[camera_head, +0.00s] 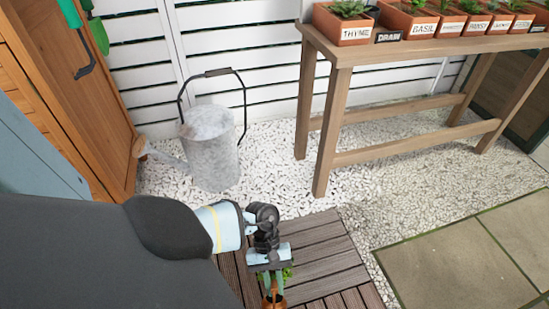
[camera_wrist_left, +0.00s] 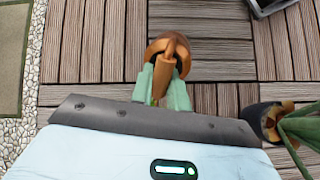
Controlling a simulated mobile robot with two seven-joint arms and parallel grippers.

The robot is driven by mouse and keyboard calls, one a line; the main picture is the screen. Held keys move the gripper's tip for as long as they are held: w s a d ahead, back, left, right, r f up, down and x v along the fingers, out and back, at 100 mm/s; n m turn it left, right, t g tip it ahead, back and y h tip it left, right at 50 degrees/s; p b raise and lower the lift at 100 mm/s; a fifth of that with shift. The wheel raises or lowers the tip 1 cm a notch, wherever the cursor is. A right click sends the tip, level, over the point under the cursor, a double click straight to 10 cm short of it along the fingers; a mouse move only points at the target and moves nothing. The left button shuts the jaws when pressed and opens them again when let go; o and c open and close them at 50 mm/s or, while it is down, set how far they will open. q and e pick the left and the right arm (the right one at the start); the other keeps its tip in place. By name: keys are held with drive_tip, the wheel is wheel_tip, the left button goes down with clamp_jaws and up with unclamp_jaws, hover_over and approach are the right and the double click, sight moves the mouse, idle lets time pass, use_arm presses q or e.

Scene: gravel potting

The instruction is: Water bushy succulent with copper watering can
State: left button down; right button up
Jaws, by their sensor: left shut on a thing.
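My left gripper (camera_head: 271,284) points down over the wooden deck, its green fingers shut on the copper watering can (camera_head: 274,302). Only a small part of the can shows at the bottom edge of the head view. In the left wrist view the copper can (camera_wrist_left: 168,48) sits between and beyond the fingertips (camera_wrist_left: 164,88), with its handle toward the gripper. A plant with long green leaves (camera_wrist_left: 303,127) in a dark pot (camera_wrist_left: 262,119) stands at the right of the left wrist view, cut by the frame. I cannot tell if it is the bushy succulent. My right gripper is out of view.
A large grey metal can (camera_head: 210,150) with a raised handle stands on white gravel (camera_head: 270,165). A wooden bench (camera_head: 345,58) holds a row of labelled terracotta pots (camera_head: 341,25). The deck (camera_head: 325,262) is clear right of my gripper. A grey box (camera_wrist_left: 272,6) shows top right.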

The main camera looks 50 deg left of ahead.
use_arm(q)
drive_tip(key=shift+w+a+r, duration=0.15)
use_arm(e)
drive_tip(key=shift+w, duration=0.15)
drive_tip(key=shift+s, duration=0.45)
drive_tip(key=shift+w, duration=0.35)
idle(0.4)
